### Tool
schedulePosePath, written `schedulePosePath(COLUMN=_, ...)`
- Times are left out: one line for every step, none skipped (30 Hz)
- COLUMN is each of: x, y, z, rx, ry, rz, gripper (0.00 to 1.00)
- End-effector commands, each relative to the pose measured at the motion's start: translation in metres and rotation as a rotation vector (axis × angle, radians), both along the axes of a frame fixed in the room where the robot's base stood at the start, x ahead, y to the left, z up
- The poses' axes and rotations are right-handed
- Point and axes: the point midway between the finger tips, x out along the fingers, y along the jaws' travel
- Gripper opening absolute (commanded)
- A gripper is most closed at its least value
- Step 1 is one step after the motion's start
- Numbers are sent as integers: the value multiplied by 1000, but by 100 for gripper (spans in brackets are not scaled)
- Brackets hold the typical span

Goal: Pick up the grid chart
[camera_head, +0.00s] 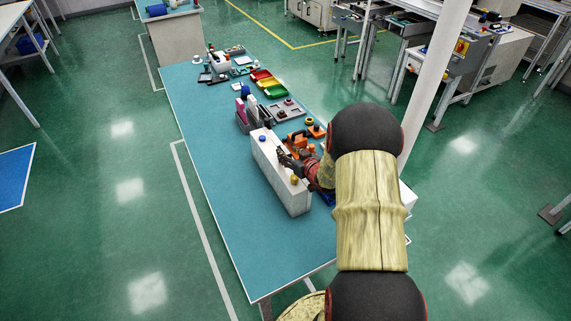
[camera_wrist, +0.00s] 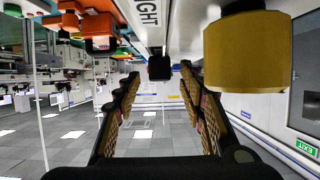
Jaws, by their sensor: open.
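I cannot make out a grid chart for certain in either view. In the head view my gripper (camera_head: 281,156) is over the long white box (camera_head: 290,196), between a blue knob (camera_head: 262,138) and a yellow knob (camera_head: 294,180). In the wrist view my gripper (camera_wrist: 160,76) is open, with its two fingers apart. A small black block (camera_wrist: 159,68) shows between the fingertips, at the white surface marked "LIGHT" (camera_wrist: 143,16). I cannot tell whether the fingers touch it. The yellow knob is large and close on the right (camera_wrist: 247,52).
The teal table (camera_head: 210,165) has free room left of the box. Orange parts (camera_head: 297,138) stand right of the box. Pink and dark items (camera_head: 243,113) stand behind it. Green (camera_head: 275,92) and yellow (camera_head: 266,83) trays lie farther back. A white pillar (camera_head: 435,85) rises at the right.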

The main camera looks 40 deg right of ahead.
Motion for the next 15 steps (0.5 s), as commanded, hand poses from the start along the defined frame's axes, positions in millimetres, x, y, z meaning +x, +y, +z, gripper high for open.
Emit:
schedulePosePath(x=0, y=0, z=0, rx=0, ry=0, rz=0, gripper=41)
schedulePosePath(x=0, y=0, z=0, rx=0, ry=0, rz=0, gripper=41)
schedulePosePath(x=0, y=0, z=0, rx=0, ry=0, rz=0, gripper=41)
schedulePosePath(x=0, y=0, z=0, rx=0, ry=0, rz=0, gripper=41)
schedulePosePath(x=0, y=0, z=0, rx=0, ry=0, rz=0, gripper=41)
schedulePosePath(x=0, y=0, z=0, rx=0, ry=0, rz=0, gripper=39)
schedulePosePath(x=0, y=0, z=0, rx=0, ry=0, rz=0, gripper=38)
schedulePosePath(x=0, y=0, z=0, rx=0, ry=0, rz=0, gripper=36)
schedulePosePath(x=0, y=0, z=0, rx=0, ry=0, rz=0, gripper=34)
schedulePosePath(x=0, y=0, z=0, rx=0, ry=0, rz=0, gripper=32)
schedulePosePath(x=0, y=0, z=0, rx=0, ry=0, rz=0, gripper=30)
schedulePosePath(x=0, y=0, z=0, rx=0, ry=0, rz=0, gripper=28)
schedulePosePath(x=0, y=0, z=0, rx=0, ry=0, rz=0, gripper=26)
schedulePosePath(x=0, y=0, z=0, rx=0, ry=0, rz=0, gripper=24)
schedulePosePath(x=0, y=0, z=0, rx=0, ry=0, rz=0, gripper=22)
